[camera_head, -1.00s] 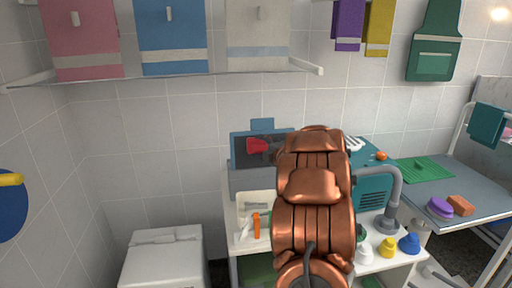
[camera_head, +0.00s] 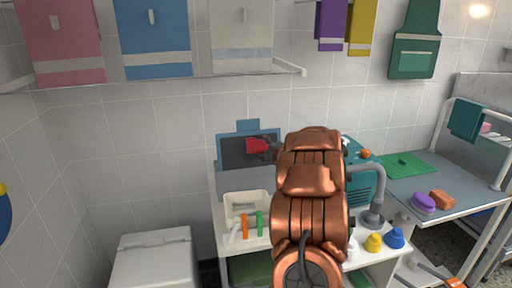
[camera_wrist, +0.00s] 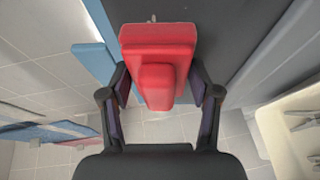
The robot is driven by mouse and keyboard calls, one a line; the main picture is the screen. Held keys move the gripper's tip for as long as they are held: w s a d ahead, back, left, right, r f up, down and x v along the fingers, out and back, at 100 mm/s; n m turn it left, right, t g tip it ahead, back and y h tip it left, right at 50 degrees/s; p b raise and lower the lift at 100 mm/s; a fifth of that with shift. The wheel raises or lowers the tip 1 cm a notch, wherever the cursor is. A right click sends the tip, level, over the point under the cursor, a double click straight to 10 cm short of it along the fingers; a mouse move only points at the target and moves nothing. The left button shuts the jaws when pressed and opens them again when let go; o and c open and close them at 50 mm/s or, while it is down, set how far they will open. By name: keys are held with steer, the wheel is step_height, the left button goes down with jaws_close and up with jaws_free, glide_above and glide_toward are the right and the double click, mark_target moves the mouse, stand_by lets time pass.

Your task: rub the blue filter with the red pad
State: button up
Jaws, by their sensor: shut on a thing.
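The red pad (camera_head: 257,146) is held by my gripper (camera_head: 270,150) in front of the blue filter (camera_head: 220,154). The filter is a dark panel with a blue frame and a tab on top, standing upright against the tiled wall. In the wrist view the red pad (camera_wrist: 160,48) sits between the two fingers of my gripper (camera_wrist: 160,85), with the dark panel face (camera_wrist: 235,35) behind it. I cannot tell whether the pad touches the panel. My arm hides the panel's right part in the head view.
A white tray (camera_head: 230,213) with orange and green tools lies below the filter. A grey faucet (camera_head: 376,185) and a teal unit stand to the right, with yellow and blue bottles below. A table (camera_head: 400,190) holds purple and orange sponges. A white bin (camera_head: 150,262) stands lower left.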

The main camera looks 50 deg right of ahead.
steer(key=shift+s+d+r+p, duration=0.1)
steer(key=shift+s+d+p, duration=0.3)
steer(key=shift+s+d, duration=0.5)
steer(key=shift+s+d+p, duration=0.4)
steer(key=shift+s+d, duration=0.2)
steer(key=shift+d, duration=0.6)
